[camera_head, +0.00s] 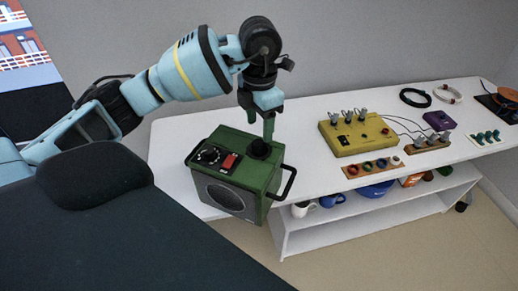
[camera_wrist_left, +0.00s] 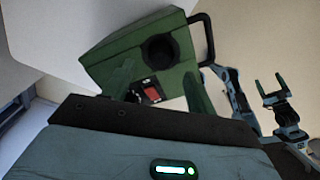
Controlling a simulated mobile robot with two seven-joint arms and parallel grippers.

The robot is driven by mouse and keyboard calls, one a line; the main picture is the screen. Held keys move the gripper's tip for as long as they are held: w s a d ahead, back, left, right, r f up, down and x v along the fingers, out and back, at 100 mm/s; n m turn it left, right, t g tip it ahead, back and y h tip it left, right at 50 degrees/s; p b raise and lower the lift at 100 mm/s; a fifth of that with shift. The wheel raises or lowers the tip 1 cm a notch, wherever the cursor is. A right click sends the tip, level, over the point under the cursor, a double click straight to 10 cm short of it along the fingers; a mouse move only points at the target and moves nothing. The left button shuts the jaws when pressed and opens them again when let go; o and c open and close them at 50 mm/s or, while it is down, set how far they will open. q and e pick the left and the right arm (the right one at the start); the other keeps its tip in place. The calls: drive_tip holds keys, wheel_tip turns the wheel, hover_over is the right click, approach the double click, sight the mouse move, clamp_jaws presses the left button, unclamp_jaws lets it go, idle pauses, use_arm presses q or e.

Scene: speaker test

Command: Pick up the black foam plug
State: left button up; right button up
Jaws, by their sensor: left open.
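The black foam plug (camera_head: 259,148) shows as a dark round piece at the top of the green speaker box (camera_head: 231,183). In the left wrist view the plug (camera_wrist_left: 159,50) lies beyond my fingers, near the middle of the box's top. I cannot tell how deep it sits. My left gripper (camera_head: 268,133) points down just above it, open, its near finger overlapping the plug in the head view. In the left wrist view its two green fingers (camera_wrist_left: 160,88) are apart with nothing held between them. My right gripper (camera_wrist_left: 270,87) shows at the right there, fingers apart and empty.
The box has black handles and a control panel (camera_head: 214,157) with a red switch. It stands at the left end of a white table (camera_head: 310,177). A yellow box (camera_head: 357,134) with knobs and cables stands to the right. Mugs (camera_head: 331,200) sit on the lower shelf.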

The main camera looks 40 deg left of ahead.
sight(258, 143)
use_arm(q)
drive_tip(key=shift+s+f, duration=0.15)
drive_tip(key=shift+f, duration=2.55)
drive_tip(key=c, duration=1.1)
